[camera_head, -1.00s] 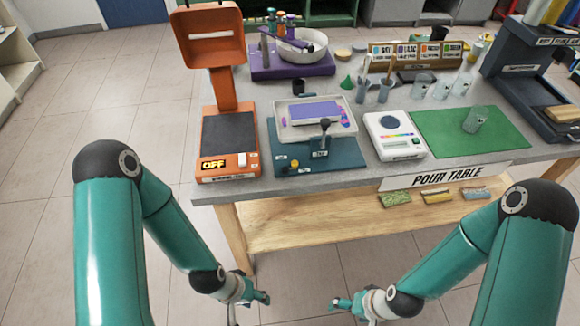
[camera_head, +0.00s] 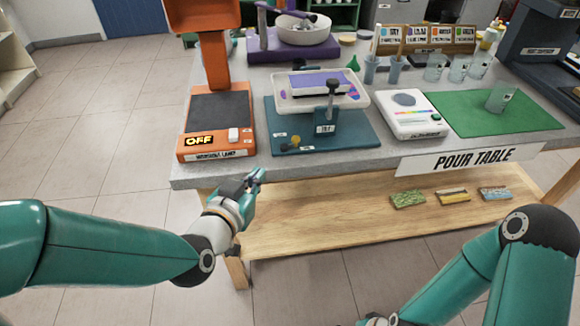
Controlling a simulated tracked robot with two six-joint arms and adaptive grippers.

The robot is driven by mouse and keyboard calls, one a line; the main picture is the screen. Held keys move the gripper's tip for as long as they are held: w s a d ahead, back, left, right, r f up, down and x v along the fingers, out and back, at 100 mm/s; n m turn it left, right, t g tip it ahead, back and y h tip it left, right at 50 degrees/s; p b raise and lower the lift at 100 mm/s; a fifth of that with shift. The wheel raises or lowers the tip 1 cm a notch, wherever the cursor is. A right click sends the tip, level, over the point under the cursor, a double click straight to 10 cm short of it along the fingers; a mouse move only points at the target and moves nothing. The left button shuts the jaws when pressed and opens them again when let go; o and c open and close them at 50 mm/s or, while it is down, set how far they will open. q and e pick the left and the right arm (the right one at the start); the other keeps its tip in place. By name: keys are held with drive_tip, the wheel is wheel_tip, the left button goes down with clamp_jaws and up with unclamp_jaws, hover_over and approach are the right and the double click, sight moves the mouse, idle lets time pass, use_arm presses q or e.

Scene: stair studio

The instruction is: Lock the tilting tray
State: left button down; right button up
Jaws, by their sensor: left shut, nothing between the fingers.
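The tilting tray is white with a purple block and pink and purple bits in it; its rim (camera_head: 290,104) shows above a dark teal base plate (camera_head: 352,140). A lever with a dark knob (camera_head: 333,84) rises from a labelled teal block (camera_head: 325,124) at the tray's front. A small yellow knob (camera_head: 295,142) and a dark knob beside it sit on the plate's front left. I cannot tell whether the tray is locked. My left gripper (camera_head: 257,176) is shut and empty by the table's front edge, in front of the plate. My right gripper's fingers are below the picture.
An orange lamp stand (camera_head: 220,122) reading OFF stands left of the plate. A white scale (camera_head: 407,113) and a green mat (camera_head: 480,118) with a cup lie right. The POUR TABLE sign (camera_head: 474,160) hangs on the front edge.

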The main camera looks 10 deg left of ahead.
sight(294, 141)
use_arm(q)
drive_tip(key=shift+s+d+r+m+t+h+b, duration=0.15)
drive_tip(key=shift+s+d+h+b, duration=0.1)
drive_tip(key=shift+d+b, duration=0.15)
drive_tip(key=shift+s+d+r+m+t+h+b, duration=0.15)
drive_tip(key=shift+d+h+b, duration=0.15)
drive_tip(key=shift+d, duration=0.2)
use_arm(e)
wheel_tip(294, 141, down, 3)
drive_tip(key=shift+r, duration=0.2)
use_arm(q)
drive_tip(key=x, duration=1.4)
drive_tip(key=shift+a+p, duration=0.1)
drive_tip(key=shift+p, duration=0.3)
use_arm(e)
drive_tip(key=shift+r, duration=0.4)
